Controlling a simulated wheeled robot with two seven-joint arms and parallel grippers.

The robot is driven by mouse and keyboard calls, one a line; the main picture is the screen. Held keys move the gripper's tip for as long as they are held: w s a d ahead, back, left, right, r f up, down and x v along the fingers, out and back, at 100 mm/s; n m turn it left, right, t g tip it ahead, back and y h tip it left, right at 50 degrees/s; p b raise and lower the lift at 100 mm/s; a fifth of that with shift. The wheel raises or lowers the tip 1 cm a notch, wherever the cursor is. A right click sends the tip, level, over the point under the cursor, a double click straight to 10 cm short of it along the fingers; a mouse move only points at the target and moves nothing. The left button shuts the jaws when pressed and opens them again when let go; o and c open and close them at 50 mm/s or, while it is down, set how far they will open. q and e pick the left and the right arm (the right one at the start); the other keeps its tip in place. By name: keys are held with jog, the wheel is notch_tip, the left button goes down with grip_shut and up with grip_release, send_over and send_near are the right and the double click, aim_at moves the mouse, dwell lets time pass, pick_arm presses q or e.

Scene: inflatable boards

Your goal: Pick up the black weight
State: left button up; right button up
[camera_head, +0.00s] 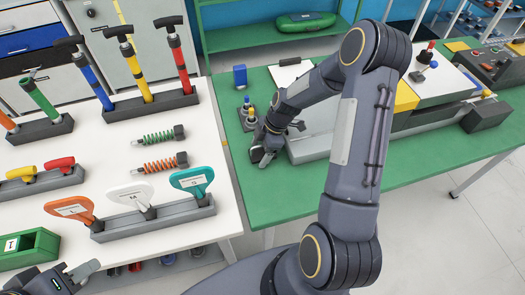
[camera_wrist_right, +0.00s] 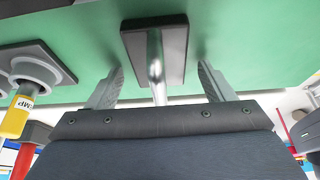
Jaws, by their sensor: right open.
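In the right wrist view, a dark rectangular block (camera_wrist_right: 172,50) with a silver post (camera_wrist_right: 156,75) lies on the green surface. The post stands between the two fingers of my right gripper (camera_wrist_right: 158,84), which is open with a gap on each side. I cannot tell for sure that this is the black weight. In the head view, my right gripper (camera_head: 264,150) is low at the near left part of the green table (camera_head: 240,195); its fingers and the block are partly hidden there. My left gripper (camera_head: 82,272) is at the bottom left, beside the white table, its jaws unclear.
A grey stand with a yellow-handled piece (camera_wrist_right: 15,118) is close to the left of the right fingers. The white table (camera_head: 115,160) holds racks of tools, pumps and paddles.

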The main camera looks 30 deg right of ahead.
jog(key=c, duration=1.4)
jog(key=shift+r, duration=0.15)
